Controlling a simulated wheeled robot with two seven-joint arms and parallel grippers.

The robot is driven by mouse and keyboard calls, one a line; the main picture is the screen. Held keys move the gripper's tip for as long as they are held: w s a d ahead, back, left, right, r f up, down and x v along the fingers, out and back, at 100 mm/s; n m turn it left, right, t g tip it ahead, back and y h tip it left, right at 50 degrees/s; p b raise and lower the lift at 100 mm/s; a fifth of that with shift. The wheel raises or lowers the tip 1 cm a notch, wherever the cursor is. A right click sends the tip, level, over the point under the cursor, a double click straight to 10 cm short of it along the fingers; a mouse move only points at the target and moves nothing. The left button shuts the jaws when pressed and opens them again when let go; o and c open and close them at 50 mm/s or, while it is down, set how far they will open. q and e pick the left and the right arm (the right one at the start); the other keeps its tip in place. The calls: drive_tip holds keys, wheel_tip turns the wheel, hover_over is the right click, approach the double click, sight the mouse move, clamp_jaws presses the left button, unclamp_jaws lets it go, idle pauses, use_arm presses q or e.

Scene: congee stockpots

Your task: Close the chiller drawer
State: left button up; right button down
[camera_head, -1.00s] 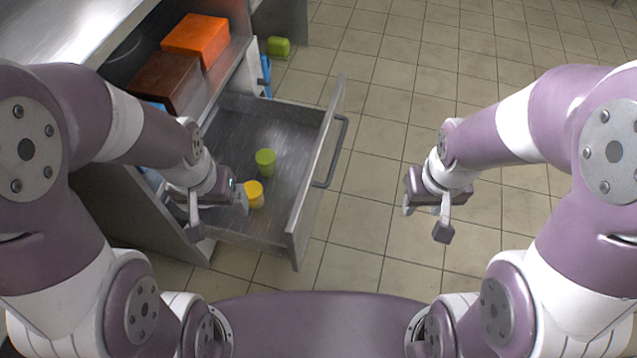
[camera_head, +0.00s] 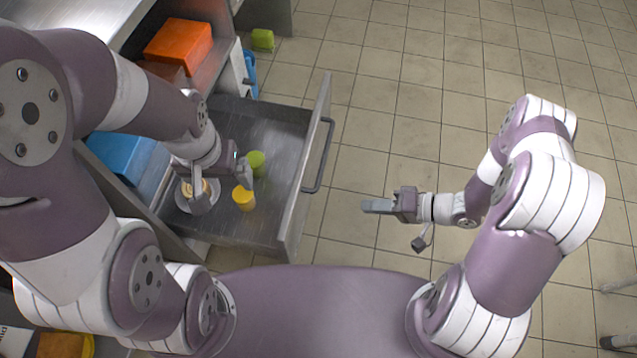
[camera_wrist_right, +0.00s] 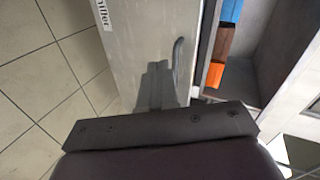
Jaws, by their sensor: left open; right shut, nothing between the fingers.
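The chiller drawer (camera_head: 285,120) stands pulled out from the counter in the head view, its front panel facing right. Its bar handle (camera_head: 321,157) is on that panel. My right gripper (camera_head: 377,206) is shut and empty, pointing left at the drawer front, with a gap of floor between them. The right wrist view shows the drawer's front panel (camera_wrist_right: 130,50), part of a label and the dark handle (camera_wrist_right: 178,62). My left gripper (camera_head: 228,180) is open above the drawer's inside, near a green cup (camera_head: 256,163) and a yellow cup (camera_head: 243,199).
A plate (camera_head: 184,202) with food lies in the drawer, partly hidden by my left gripper. A green item (camera_head: 262,39) is behind.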

wheel_tip(320, 180, up, 2)
drive_tip(key=m+y, duration=0.1)
drive_tip(key=b, duration=0.5)
approach(298, 197)
drive_tip(key=shift+y, duration=0.3)
drive_tip(key=a+f, duration=0.1)
drive_tip(key=w+a+f, duration=0.1)
drive_tip(key=a, duration=0.1)
drive_tip(key=a+f, duration=0.1)
drive_tip(key=shift+w+a, duration=0.15)
drive_tip(key=shift+a, duration=0.15)
drive_tip(key=shift+w+a, duration=0.1)
drive_tip(key=shift+a, duration=0.25)
drive_tip(key=shift+a+r, duration=0.15)
drive_tip(key=shift+a, duration=0.15)
